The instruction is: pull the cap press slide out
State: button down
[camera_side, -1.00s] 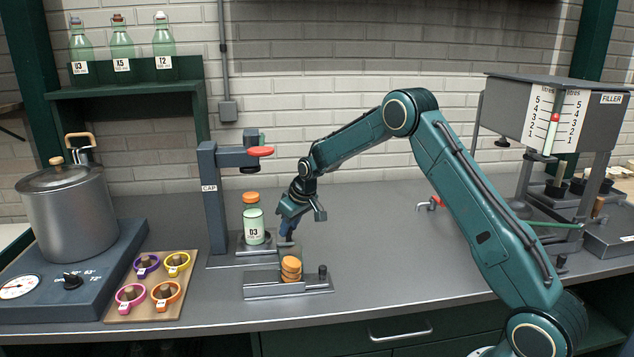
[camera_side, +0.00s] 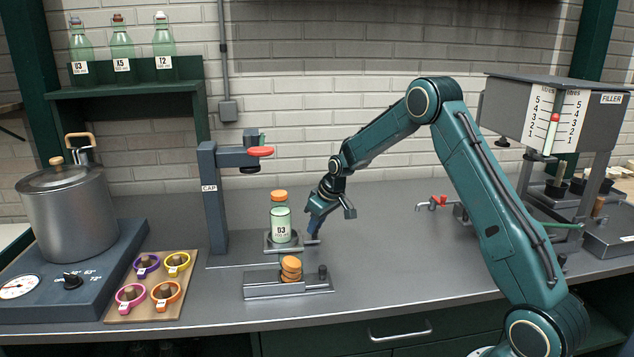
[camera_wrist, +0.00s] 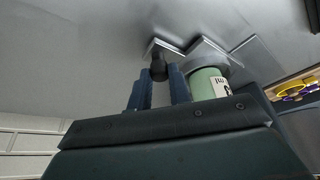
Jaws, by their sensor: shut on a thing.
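The cap press (camera_side: 215,190) is a grey post with a red-handled head, labelled CAP. Its slide (camera_side: 270,245) is a small flat plate, now clear to the right of the post, carrying a green bottle (camera_side: 281,225) labelled 03 with an orange cap on top. The bottle stands upright and also shows in the wrist view (camera_wrist: 208,85). My gripper (camera_side: 313,236) is shut on the slide's dark knob (camera_wrist: 158,68), at the plate's right end. In the wrist view the fingers sit on both sides of this knob.
A grey holder (camera_side: 260,285) with stacked orange caps (camera_side: 291,268) stands in front of the slide. A board with coloured rings (camera_side: 150,285) and a pot (camera_side: 68,215) are at left. The filler (camera_side: 550,110) is at right. Bare counter lies right of my gripper.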

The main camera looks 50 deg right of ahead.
jog(key=shift+s+d, duration=1.55)
jog(key=shift+d, duration=0.05)
jog(key=c, duration=1.3)
grip_release()
jog(key=shift+r, duration=0.15)
jog(key=v, duration=1.3)
jog(key=shift+s+r, duration=0.15)
jog(key=shift+r, duration=0.05)
jog(key=shift+a, duration=0.1)
